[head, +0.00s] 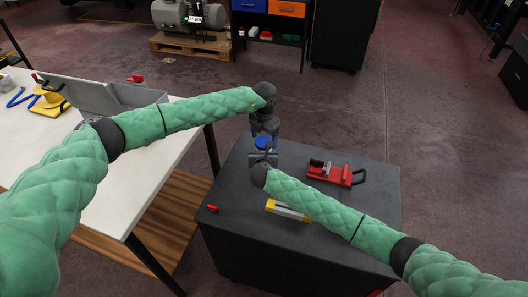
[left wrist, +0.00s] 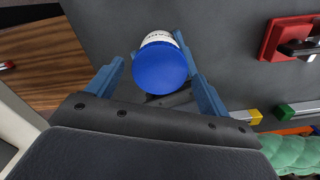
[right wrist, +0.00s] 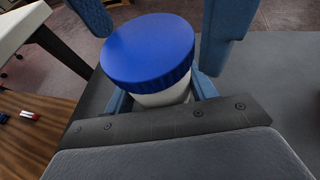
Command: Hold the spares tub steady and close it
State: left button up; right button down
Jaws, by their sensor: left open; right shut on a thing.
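The spares tub is a white tub with a blue lid (head: 262,143) on top, upright at the dark table's far left part. In the right wrist view the lid (right wrist: 148,50) sits over the white body (right wrist: 162,97); I cannot tell how tightly it is on. My right gripper (right wrist: 160,90) is shut on the tub's body below the lid, its fingertips partly hidden behind it. My left gripper (left wrist: 150,50) is open above the tub, pointing down, with its blue fingers on either side of the lid and apart from it. A printed label (left wrist: 157,37) shows on the tub.
On the dark table (head: 350,225) are a red fixture (head: 336,173) at right, a yellow-ended grey bar (head: 288,210) in front and a small red piece (head: 212,208) at left. A white table (head: 165,160) with a grey bin (head: 145,94) stands at left.

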pick_arm(q)
jog(key=shift+f, duration=0.5)
jog(key=shift+c, duration=0.4)
jog(key=c, duration=0.9)
jog(key=shift+c, duration=0.2)
jog(key=o, duration=1.2)
notch_tip(320, 180, up, 12)
